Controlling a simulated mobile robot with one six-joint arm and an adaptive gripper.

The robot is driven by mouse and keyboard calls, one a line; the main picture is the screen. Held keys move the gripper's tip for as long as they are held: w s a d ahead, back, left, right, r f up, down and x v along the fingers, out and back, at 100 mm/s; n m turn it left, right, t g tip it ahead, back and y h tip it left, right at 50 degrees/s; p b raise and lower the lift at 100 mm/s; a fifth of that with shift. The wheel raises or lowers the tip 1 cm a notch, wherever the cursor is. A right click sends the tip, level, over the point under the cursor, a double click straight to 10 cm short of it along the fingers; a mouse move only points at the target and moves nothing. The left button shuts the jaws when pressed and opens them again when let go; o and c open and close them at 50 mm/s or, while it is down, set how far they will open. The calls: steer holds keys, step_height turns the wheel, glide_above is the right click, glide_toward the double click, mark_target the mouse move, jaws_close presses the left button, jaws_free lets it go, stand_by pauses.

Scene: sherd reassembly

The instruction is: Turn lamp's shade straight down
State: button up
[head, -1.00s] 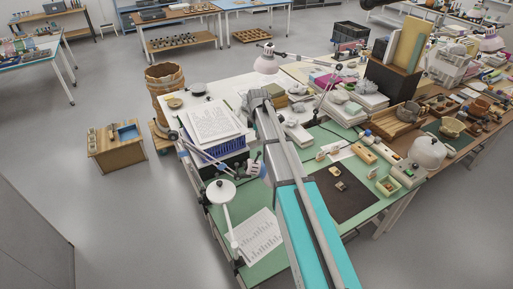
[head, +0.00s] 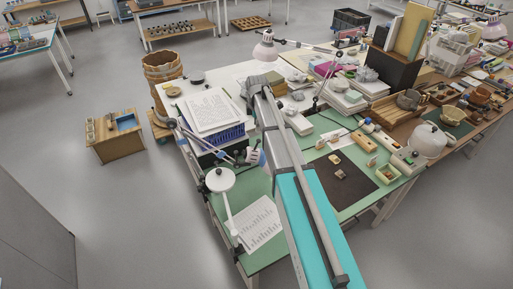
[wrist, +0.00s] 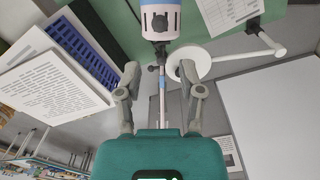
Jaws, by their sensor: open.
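The nearest lamp has a round white shade (head: 220,180) at the left front of the green table, on a white arm (head: 230,218) clamped near the table edge. In the wrist view the shade (wrist: 202,60) is a pale disc beyond my right finger, with its arm (wrist: 258,53) running right. The exact tilt of the shade is hard to tell. My gripper (wrist: 160,78) is open, with its two grey fingers apart. The right fingertip overlaps the shade in the picture; I cannot tell whether it touches. Between the fingers I see a thin rod but no held lamp part.
A blue crate (head: 229,134) with stacked papers (head: 212,108) stands beside the lamp. A printed sheet (head: 257,224) lies right of its arm. A second lamp with a pinkish shade (head: 265,51) stands farther back.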

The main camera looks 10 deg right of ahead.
steer(key=b, duration=1.2)
glide_above(263, 157)
steer(key=w+a, duration=0.2)
steer(key=w, duration=0.1)
steer(key=shift+a+f, duration=0.15)
steer(key=shift+f, duration=5.95)
jaws_close()
